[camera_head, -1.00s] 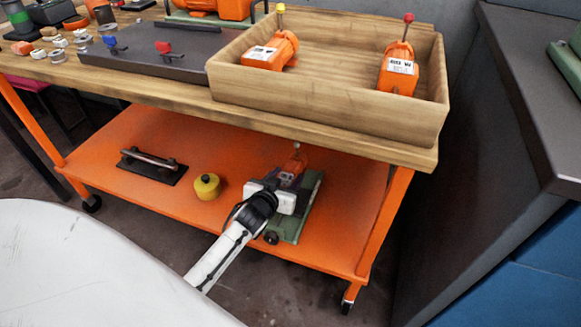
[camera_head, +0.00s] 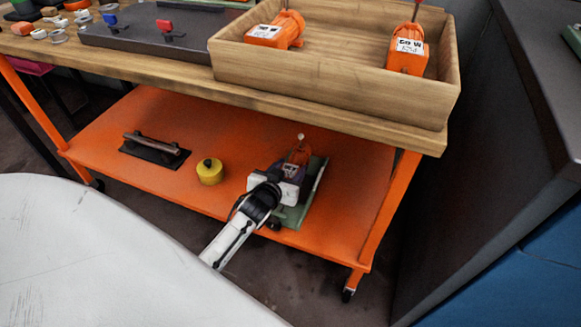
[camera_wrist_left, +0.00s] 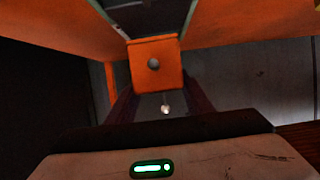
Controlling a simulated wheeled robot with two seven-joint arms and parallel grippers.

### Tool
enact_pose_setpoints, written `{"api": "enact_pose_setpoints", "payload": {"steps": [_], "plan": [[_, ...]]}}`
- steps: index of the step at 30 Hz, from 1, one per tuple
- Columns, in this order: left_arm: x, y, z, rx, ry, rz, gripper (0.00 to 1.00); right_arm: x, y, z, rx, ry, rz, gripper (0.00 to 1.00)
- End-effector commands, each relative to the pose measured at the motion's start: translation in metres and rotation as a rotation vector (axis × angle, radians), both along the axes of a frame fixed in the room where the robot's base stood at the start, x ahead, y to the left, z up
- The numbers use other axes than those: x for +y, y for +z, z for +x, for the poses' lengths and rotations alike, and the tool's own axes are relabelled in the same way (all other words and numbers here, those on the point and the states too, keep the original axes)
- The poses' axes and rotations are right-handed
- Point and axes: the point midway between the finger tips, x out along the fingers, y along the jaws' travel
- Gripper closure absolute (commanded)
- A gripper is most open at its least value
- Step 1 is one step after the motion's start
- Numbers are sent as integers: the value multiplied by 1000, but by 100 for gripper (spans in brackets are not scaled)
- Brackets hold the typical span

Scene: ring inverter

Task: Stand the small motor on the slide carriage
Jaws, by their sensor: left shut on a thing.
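The small orange motor (camera_head: 298,155) with a pale-tipped stem is at my left gripper (camera_head: 291,169), above the green slide unit (camera_head: 318,180) on the orange lower shelf. My left gripper is shut on the motor. In the left wrist view the motor's orange face (camera_wrist_left: 143,76) with a grey round spot lies between the dark fingers of my left gripper (camera_wrist_left: 160,98). The gripper and motor hide most of the slide carriage, so I cannot tell whether the motor touches it. My right gripper is not in view.
On the shelf (camera_head: 230,210), a yellow round piece (camera_head: 209,174) and a dark plate with a bar handle (camera_head: 153,150) lie left of the slide. Above, a wooden tray (camera_head: 330,103) holds two orange motors. The tabletop overhangs the shelf; an orange leg (camera_head: 388,210) stands at right.

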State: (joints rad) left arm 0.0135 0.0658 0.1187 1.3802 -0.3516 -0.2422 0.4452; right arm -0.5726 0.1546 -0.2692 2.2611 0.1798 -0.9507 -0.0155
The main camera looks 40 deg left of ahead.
Motion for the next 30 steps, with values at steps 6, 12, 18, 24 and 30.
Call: {"api": "enact_pose_setpoints", "payload": {"steps": [6,12,18,24,30], "plan": [[0,-11,4,-16,-3,3,100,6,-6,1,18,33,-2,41],[0,-23,4,-16,-2,2,100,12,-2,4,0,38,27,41],[0,-32,4,-17,-2,2,100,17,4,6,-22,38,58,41],[0,-36,4,-17,-2,2,100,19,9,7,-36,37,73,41],[0,-37,4,-17,-3,3,100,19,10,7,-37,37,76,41]]}}
